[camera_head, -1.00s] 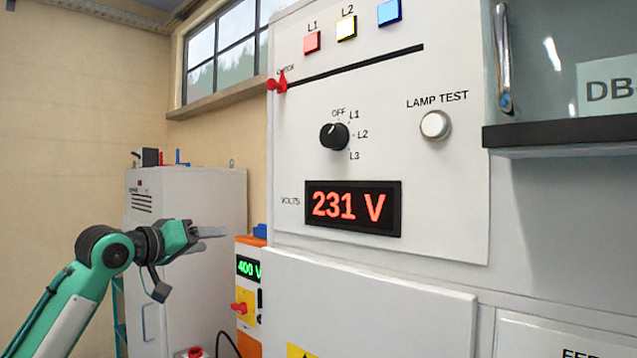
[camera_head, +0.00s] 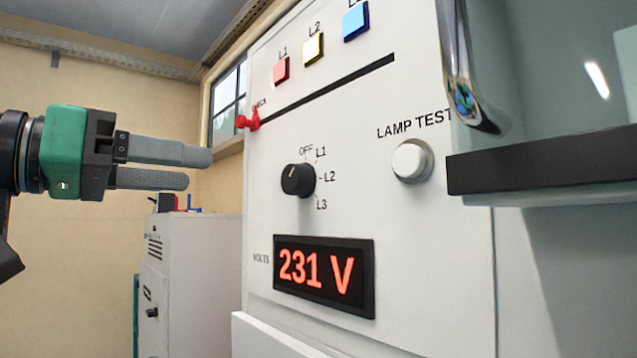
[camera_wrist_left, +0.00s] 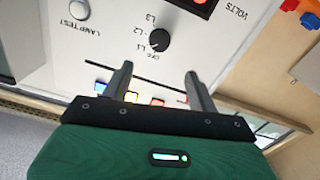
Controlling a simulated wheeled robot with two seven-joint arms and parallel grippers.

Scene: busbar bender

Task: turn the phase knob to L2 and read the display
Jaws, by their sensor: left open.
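The black phase knob (camera_head: 298,180) sits on the white panel, with OFF, L1, L2 and L3 printed around its top and right. Its pale mark points upward, on the OFF to L1 side; I cannot tell exactly which. The display (camera_head: 324,276) below it reads 231 V in red. My left gripper (camera_head: 200,169) is open and empty, left of the knob and apart from it. In the left wrist view the panel appears upside down, and the knob (camera_wrist_left: 159,39) lies ahead, between and beyond the fingertips (camera_wrist_left: 158,70). My right gripper is out of view.
A white lamp test button (camera_head: 411,161) is right of the knob. A red pointer (camera_head: 249,121) sits at the left end of the black slot. A handle (camera_head: 470,80) and a dark ledge (camera_head: 545,163) stick out at the right. A grey cabinet (camera_head: 195,280) stands behind.

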